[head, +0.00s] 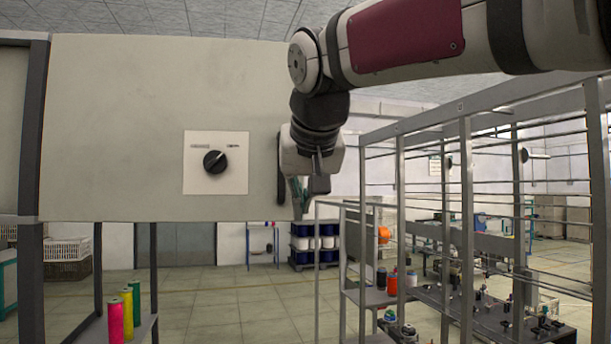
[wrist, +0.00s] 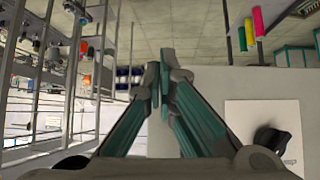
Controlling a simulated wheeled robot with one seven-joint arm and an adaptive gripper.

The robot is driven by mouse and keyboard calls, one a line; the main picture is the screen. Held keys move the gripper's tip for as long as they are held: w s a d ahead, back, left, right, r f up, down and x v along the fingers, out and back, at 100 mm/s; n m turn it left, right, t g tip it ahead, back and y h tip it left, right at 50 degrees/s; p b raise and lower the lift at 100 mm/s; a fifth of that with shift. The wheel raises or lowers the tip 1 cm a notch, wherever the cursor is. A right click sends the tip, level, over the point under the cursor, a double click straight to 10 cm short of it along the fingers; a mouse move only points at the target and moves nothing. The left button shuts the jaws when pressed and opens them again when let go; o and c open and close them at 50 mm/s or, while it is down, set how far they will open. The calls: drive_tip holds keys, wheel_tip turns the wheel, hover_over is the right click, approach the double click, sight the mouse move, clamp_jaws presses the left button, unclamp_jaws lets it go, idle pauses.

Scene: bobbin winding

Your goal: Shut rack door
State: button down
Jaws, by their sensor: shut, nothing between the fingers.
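A large pale panel (head: 110,130) with a black rotary knob (head: 215,161) on a white plate fills the left of the head view. It also shows at the lower right of the wrist view (wrist: 215,85). A dark upright strip, perhaps a handle, is at its right edge. An open metal rack frame (head: 467,190) with horizontal rods stands at the right. I cannot tell which part is the rack door. My gripper (head: 298,198) hangs beside the panel's right edge, partly hidden behind the wrist. In the wrist view its teal fingers (wrist: 163,85) are together and empty.
Pink (head: 116,320), yellow and green spools stand on a shelf below the panel. More spools (head: 392,284) and small machines stand in the rack at right. Dark blue and white stacked goods (head: 315,243) sit at the back. The tiled floor between is clear.

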drive_tip(key=shift+w+a+f+p, duration=0.1)
drive_tip(key=shift+w+a+p, duration=0.05)
drive_tip(key=shift+w, duration=0.55)
drive_tip(key=shift+w+a+f+p, duration=0.1)
drive_tip(key=shift+w+p, duration=0.1)
drive_tip(key=shift+w, duration=0.55)
drive_tip(key=shift+w+a+f+p, duration=0.1)
drive_tip(key=shift+w+a+p, duration=0.05)
drive_tip(key=shift+w, duration=0.55)
